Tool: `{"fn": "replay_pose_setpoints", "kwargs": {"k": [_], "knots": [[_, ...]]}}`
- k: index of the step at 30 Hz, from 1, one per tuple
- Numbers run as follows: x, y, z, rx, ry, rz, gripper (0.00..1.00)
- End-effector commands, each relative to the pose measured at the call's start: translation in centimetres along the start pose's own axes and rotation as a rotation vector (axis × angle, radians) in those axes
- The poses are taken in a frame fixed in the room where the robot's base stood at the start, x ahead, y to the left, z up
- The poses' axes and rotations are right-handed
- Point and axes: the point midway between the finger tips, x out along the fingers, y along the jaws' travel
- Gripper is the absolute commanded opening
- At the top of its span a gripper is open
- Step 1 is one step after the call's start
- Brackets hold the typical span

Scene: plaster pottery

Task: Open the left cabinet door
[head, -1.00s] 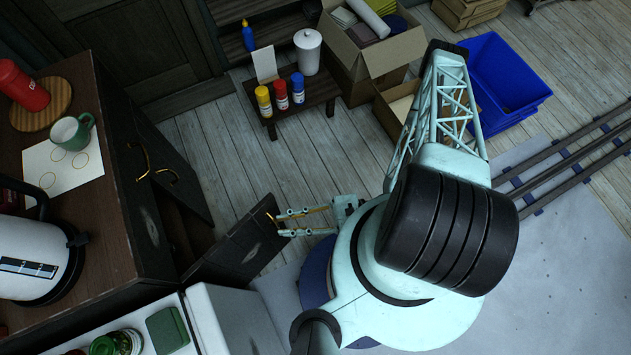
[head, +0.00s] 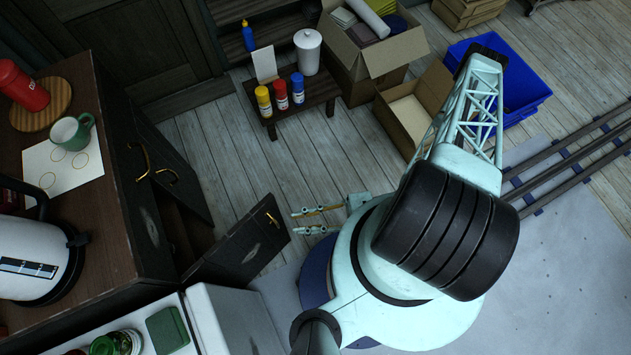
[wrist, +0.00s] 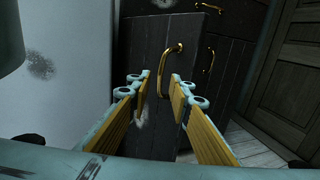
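The left cabinet door (head: 240,242) is dark wood and stands swung out from the cabinet, well open. Its brass handle (head: 272,217) is near the free edge. In the wrist view the door (wrist: 150,45) is straight ahead, with the handle (wrist: 163,75) showing between the finger lines. My gripper (head: 295,223) is open and empty, to the right of the door's free edge. A small gap shows between the fingertips and the handle. Both fingers, with yellow inner pads, are apart in the wrist view (wrist: 160,82).
The other cabinet door (head: 168,165), also with a brass handle, stands partly open behind. A white appliance (head: 225,315) is beside the left door. A low table (head: 322,92) with paint bottles and open cardboard boxes (head: 408,112) stand farther back. Wooden floor between is clear.

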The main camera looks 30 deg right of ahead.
Motion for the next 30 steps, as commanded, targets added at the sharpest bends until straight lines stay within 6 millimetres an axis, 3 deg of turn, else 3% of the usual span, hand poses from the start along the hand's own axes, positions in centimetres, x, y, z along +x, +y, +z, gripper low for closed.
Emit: {"fn": "replay_pose_setpoints", "kwargs": {"k": [18, 30], "knots": [[-3.6, -0.1, 0.0, -0.001, 0.001, -0.002, 0.19], [-4.6, 0.0, 0.0, 0.0, 0.001, -0.001, 0.19]]}}
